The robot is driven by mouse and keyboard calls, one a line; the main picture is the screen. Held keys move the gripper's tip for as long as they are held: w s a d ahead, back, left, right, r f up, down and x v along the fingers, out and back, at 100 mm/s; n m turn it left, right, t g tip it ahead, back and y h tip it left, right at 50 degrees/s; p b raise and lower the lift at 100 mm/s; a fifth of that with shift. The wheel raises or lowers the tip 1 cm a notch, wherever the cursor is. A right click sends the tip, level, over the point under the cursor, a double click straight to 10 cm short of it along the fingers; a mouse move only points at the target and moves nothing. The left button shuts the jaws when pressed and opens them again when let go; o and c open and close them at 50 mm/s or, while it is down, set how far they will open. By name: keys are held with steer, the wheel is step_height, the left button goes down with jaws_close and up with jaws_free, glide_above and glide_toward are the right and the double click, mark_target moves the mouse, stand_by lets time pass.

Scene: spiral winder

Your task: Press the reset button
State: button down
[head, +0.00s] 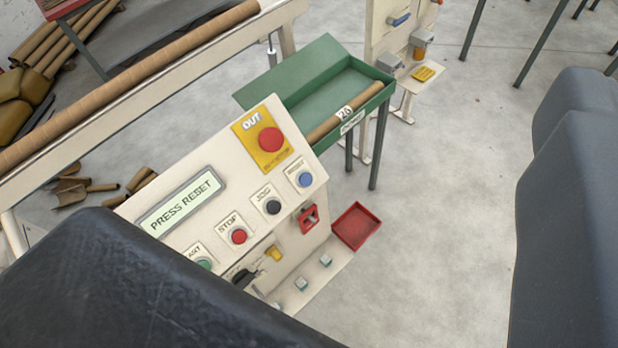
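The reset button is most likely the blue button (305,179) at the right end of the row on the cream control panel (215,170); its small label is hard to read. The panel's display (180,203) reads "PRESS RESET". My gripper (335,150) is open and empty. One dark finger fills the lower left and the other the right edge. The blue button shows between the fingers, apart from both. The left finger hides the panel's lower left corner.
Beside the blue button are a black (272,207), a red stop (239,236) and a green button (204,263). A red mushroom button (271,139) sits on a yellow plate above. A green tray (325,80) stands behind. Grey floor (450,200) is clear at right.

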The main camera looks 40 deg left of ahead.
mark_target(306, 179)
steer(key=w+a+f+n+g+y+b, duration=0.1)
steer(key=w+a+f, duration=0.2)
steer(key=w+f, duration=0.55)
steer(key=w+a+f+n+y+b, duration=0.1)
steer(key=w+a+f+y, duration=0.15)
steer(key=w+f, duration=0.65)
steer(key=a+f, duration=0.3)
steer(key=f, duration=0.6)
steer(key=w+a+f+g+y+b, duration=0.1)
steer(key=a+f, duration=0.3)
steer(key=f, duration=0.6)
steer(key=a+f, duration=0.4)
steer(key=f, duration=0.5)
steer(key=shift+w+f+n+y+b, duration=0.15)
steer(key=shift+f+n+y+b, duration=0.05)
steer(key=shift+n+y+b, duration=0.2)
steer(key=shift+w+a+f+p, duration=0.25)
steer(key=shift+w+a+f, duration=0.15)
steer(key=shift+a+f, duration=0.6)
steer(key=shift+w+a+f+p, duration=0.2)
steer(key=shift+w+a+f, duration=0.15)
steer(key=shift+a+f, duration=0.7)
steer(key=shift+w+a+f+p, duration=0.25)
steer(key=shift+w+a+f, duration=0.15)
steer(key=shift+a+f, duration=0.6)
steer(key=shift+a+r, duration=0.15)
steer(key=shift+a, duration=0.05)
